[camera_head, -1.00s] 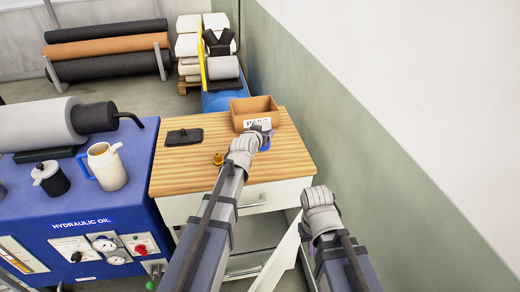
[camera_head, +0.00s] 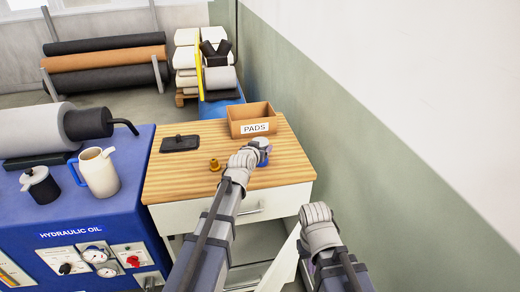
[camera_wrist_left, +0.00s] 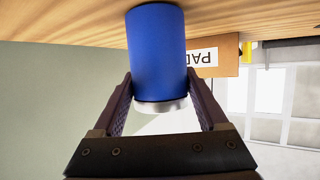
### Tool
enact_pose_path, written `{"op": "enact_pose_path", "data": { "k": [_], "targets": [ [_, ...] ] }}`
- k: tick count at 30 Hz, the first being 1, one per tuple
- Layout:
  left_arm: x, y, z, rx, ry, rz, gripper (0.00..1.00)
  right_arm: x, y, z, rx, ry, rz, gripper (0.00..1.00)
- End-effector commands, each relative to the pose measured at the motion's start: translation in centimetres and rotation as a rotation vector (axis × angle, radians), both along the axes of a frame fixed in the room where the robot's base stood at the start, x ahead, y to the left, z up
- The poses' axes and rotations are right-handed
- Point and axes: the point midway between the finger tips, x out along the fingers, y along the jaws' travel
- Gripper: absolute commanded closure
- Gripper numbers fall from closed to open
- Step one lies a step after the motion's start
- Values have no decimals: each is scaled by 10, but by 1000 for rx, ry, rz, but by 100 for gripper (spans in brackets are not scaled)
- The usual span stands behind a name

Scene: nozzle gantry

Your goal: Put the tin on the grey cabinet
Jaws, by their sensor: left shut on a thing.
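The tin (camera_wrist_left: 157,52) is a blue cylinder with a pale metal end. In the left wrist view it sits between the two fingers of my left gripper (camera_wrist_left: 160,105), which is shut on it. In the head view the tin (camera_head: 263,146) shows just past my left gripper (camera_head: 254,150), over the right side of a wooden top. That top (camera_head: 185,182) belongs to a cabinet with pale grey-white drawers; I see no other grey cabinet. Whether the tin touches the wood is unclear. My right gripper (camera_head: 317,213) is low beside the cabinet, with its fingers hidden.
An open box labelled PADS (camera_head: 232,128) stands behind the tin. A small brass part (camera_head: 215,164) and a dark flat block (camera_head: 181,143) lie left of it. A blue hydraulic oil unit (camera_head: 75,222) with a jug (camera_head: 99,172) adjoins the cabinet. A wall is at right.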

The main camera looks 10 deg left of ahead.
Motion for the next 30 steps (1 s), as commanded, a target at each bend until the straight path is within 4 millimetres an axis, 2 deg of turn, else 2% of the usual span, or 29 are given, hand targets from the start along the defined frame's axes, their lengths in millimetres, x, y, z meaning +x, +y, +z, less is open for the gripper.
{"op": "enact_pose_path", "data": {
  "k": [3,4,9,22,30],
  "targets": [
    [0,0,-5,0,-1,0,100,0,0,-5,0,0,0,100],
    [0,0,-3,0,0,0,21,0,0,-3,0,0,0,100],
    [0,0,-3,0,0,0,1,0,0,-3,0,0,0,100],
    [-2,0,3,0,0,0,0,0,0,3,0,0,0,100],
    [-40,3,18,0,0,0,0,0,0,18,0,0,0,100]
  ]
}}
